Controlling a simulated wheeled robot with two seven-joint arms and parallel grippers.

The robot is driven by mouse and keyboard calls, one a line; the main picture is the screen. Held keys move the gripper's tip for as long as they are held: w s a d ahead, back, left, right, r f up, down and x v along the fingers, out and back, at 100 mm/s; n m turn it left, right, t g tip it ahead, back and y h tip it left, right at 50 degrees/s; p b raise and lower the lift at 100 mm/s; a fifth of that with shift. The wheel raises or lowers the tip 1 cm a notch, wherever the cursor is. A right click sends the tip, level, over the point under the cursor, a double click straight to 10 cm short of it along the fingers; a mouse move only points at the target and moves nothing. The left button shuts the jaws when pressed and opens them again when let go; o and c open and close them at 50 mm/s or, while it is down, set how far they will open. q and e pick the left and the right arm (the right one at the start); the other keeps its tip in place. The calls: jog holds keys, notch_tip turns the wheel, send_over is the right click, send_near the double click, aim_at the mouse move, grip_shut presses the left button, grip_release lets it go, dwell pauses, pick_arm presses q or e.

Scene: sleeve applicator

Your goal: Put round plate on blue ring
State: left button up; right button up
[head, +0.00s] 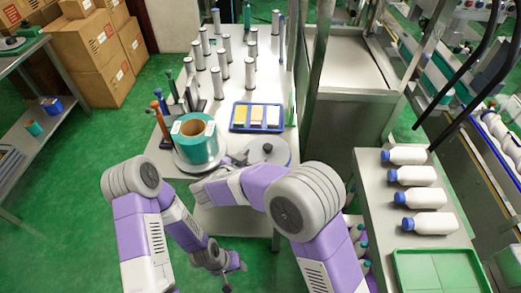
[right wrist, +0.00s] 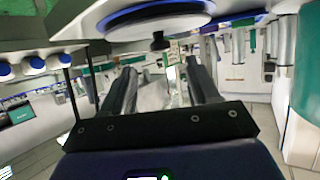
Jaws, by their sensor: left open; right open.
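A grey round plate (head: 283,155) with a small dark knob lies near the front of the table, right of the teal roll (head: 203,153). In the right wrist view the round plate (right wrist: 155,8) is at the top, edged in blue, its knob beyond my fingertips. I cannot tell whether that blue edge is a separate blue ring. My right gripper (head: 237,159) is beside the plate's left side; in its wrist view it (right wrist: 161,68) is open with nothing between the fingers. My left gripper (head: 232,267) hangs open and empty over the floor in front of the table.
A blue tray (head: 233,128) with pale blocks sits behind the plate. Several upright grey cylinders (head: 250,72) stand farther back. A metal post and cabinet (head: 345,105) bound the right side. White bottles (head: 418,176) lie on the right bench.

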jog(key=p+v, duration=0.1)
jog(key=v, duration=0.3)
jog(key=shift+s+a+r, duration=0.1)
jog(key=shift+s, duration=0.2)
